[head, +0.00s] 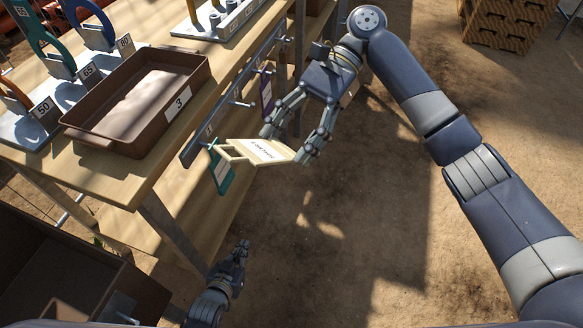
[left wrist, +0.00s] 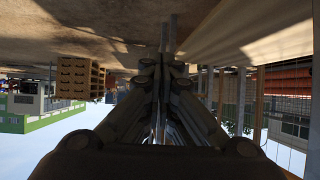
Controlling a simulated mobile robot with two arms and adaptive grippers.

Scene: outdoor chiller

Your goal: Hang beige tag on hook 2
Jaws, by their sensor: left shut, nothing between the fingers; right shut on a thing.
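The beige tag (head: 262,151), a flat piece with writing and an open frame at its left end, is held out level by my right gripper (head: 287,147), which is shut on its right end. The frame end is beside the rail (head: 196,146) on the table's edge, just above a hanging teal tag (head: 221,174); I cannot tell whether it touches a hook. A bare hook (head: 241,103) sticks out farther along, before a hanging purple tag (head: 266,92). My left gripper (head: 241,250) is shut and empty, low at the bottom; its fingers fill the left wrist view (left wrist: 165,70).
A brown tray (head: 190,92) marked 3 stands on the wooden table (head: 105,180). A dark open box (head: 60,275) is at the lower left.

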